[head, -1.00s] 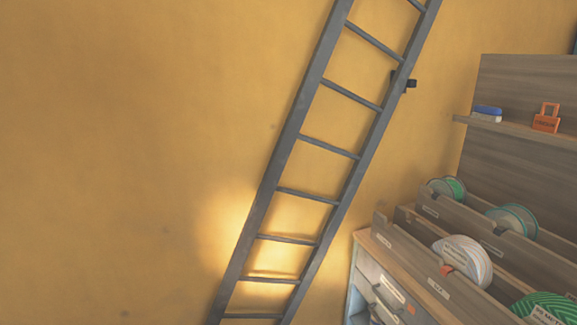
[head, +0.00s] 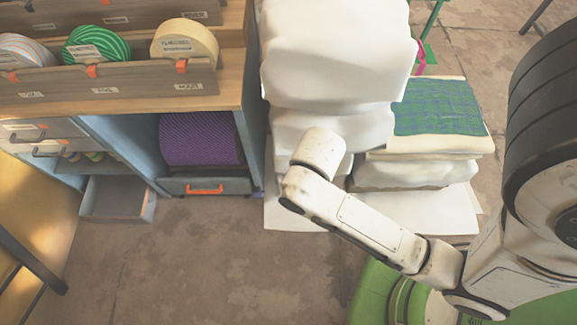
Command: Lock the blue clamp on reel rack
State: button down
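The wooden reel rack (head: 130,88) is at the upper left of the head view, on top of a cabinet. Its front row holds a white striped reel (head: 22,48), a green striped reel (head: 97,44) and a cream reel (head: 185,40). Small orange clips (head: 92,71) sit on the rack's front board below the reels. I see no blue clamp in the current view. My white arm reaches in from the right and bends near the middle, over the floor and the white stack. My gripper does not show.
A cabinet under the rack has an open low drawer (head: 118,199) sticking out and a purple roll (head: 200,139) inside. A white wrapped stack (head: 335,55) and a pile with a green-blue cloth (head: 437,106) stand right of it. Bare floor (head: 190,265) lies in front.

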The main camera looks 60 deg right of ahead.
aim_at(258, 193)
jog(key=k+l+z, duration=0.15)
jog(key=k+l, duration=0.45)
jog(key=i+j+u, duration=0.15)
jog(key=i+j, duration=0.4)
jog(key=i, duration=0.15)
jog(key=i+j+u, duration=0.1)
jog(key=i+j, duration=0.4)
jog(key=i, duration=0.2)
